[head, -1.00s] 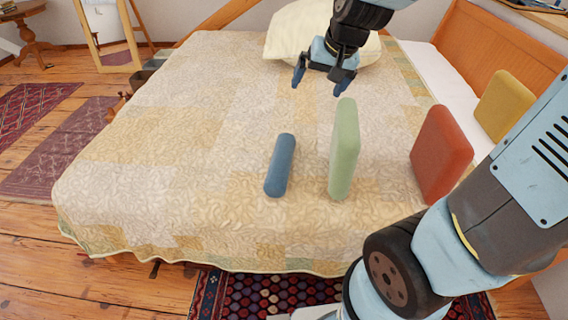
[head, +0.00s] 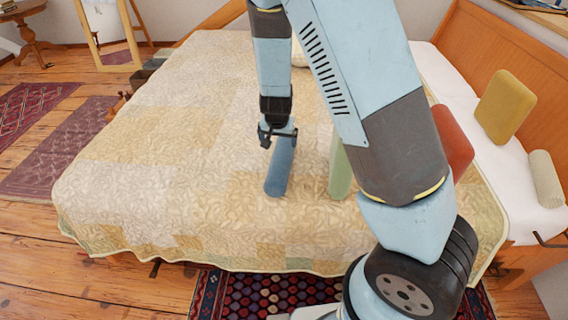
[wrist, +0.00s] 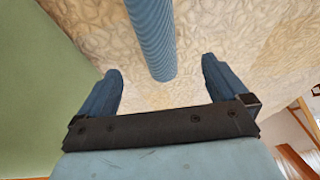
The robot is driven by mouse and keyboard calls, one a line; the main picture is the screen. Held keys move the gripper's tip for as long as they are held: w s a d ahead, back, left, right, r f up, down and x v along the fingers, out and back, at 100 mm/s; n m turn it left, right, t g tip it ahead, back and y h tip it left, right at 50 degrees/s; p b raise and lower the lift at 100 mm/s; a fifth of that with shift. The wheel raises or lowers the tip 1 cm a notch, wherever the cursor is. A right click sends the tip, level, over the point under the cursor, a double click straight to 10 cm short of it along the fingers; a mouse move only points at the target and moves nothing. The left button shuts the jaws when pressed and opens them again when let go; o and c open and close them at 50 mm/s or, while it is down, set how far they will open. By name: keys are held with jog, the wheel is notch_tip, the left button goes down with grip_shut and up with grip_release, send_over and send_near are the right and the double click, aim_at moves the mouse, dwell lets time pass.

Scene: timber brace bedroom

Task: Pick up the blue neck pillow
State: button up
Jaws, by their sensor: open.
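The blue neck pillow (head: 281,170) is a small cylinder lying on the bed quilt, its upper end hidden behind my gripper in the head view. In the wrist view the pillow (wrist: 152,38) shows ribbed fabric and extends from the top edge to just between the fingertips. My gripper (head: 279,140) is over the pillow's far end. In the wrist view my gripper (wrist: 160,82) is open, with one finger on each side of the pillow and visible gaps to both. I cannot tell the exact height between them.
A green cushion (head: 340,172) stands close right of the pillow and fills the left of the wrist view (wrist: 40,90). A red cushion (head: 453,140), a yellow cushion (head: 504,106) and a cream bolster (head: 545,179) are farther right. The quilt (head: 160,150) is clear to the left.

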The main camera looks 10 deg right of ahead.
aim_at(281, 161)
jog(key=f, duration=0.4)
jog(key=shift+w+h, duration=0.3)
jog(key=shift+h, duration=0.1)
jog(key=shift+x, duration=6.65)
jog(key=shift+d, duration=0.1)
jog(key=c, duration=1.1)
